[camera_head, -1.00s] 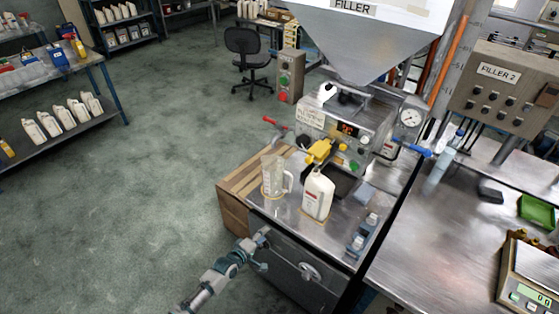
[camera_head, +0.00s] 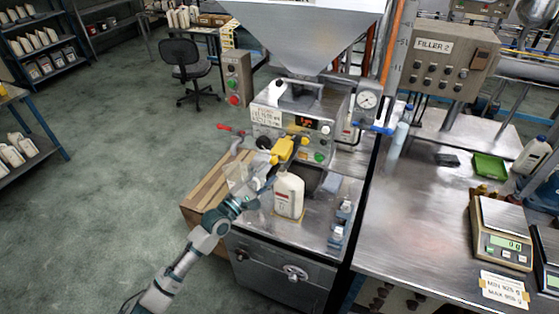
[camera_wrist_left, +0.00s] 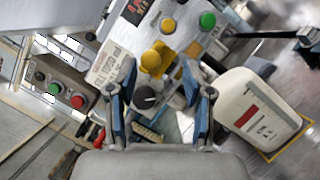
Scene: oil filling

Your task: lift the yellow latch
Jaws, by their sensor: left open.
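The yellow latch (camera_head: 284,149) sticks out from the front of the filler machine, below its display. In the left wrist view the yellow latch (camera_wrist_left: 154,62) shows ahead of the fingers, under a round yellow button. My left gripper (camera_head: 266,174) is raised over the steel counter, just below and left of the latch, beside the white bottle. In the wrist view the left gripper (camera_wrist_left: 158,88) is open, its fingers spread with nothing held between them. They appear short of the latch. My right gripper is not in view.
A white bottle (camera_head: 289,195) with a red label stands right of my gripper; it is close in the wrist view (camera_wrist_left: 255,110). A clear jug (camera_head: 240,178) is partly hidden by my left arm. A red-handled lever (camera_head: 226,127) sits at the left of the machine.

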